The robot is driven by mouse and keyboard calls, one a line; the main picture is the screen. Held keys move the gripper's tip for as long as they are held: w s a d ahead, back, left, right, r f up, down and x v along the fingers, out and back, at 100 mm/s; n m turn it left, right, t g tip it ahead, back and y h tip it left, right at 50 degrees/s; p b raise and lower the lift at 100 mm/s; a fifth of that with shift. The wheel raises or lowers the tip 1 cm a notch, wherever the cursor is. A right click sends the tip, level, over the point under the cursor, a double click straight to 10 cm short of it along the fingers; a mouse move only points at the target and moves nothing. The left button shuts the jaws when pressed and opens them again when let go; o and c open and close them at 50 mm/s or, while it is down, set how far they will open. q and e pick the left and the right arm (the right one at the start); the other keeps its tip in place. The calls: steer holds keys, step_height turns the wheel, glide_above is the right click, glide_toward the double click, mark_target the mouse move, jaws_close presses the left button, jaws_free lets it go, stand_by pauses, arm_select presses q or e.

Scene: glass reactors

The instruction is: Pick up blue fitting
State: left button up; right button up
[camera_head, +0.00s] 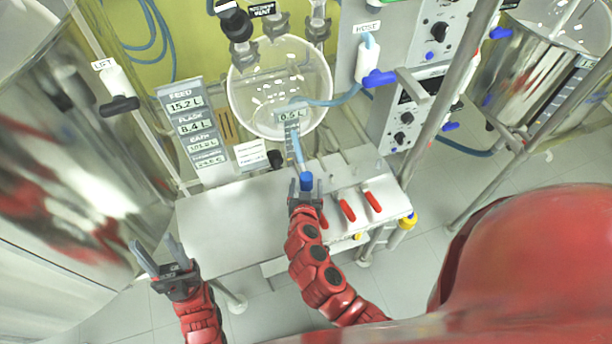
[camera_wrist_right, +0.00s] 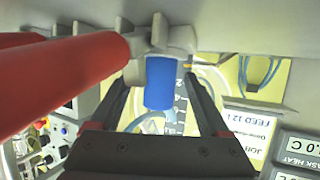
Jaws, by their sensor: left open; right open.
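In the right wrist view the blue fitting (camera_wrist_right: 161,82) hangs from a grey holder (camera_wrist_right: 160,38) and lies between the two dark fingers. My right gripper (camera_head: 306,188) is open around it, with a gap on each side. In the right wrist view the right gripper (camera_wrist_right: 160,92) shows both fingers apart. My left gripper (camera_head: 157,254) is open and empty, left of the bench near the large steel vessel.
In the right wrist view, a large red bar (camera_wrist_right: 60,80) is close on the left. The glass flask (camera_head: 265,85) hangs behind. A steel vessel (camera_head: 60,130) fills the left.

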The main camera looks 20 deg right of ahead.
steer(key=shift+x, duration=0.85)
jaws_close()
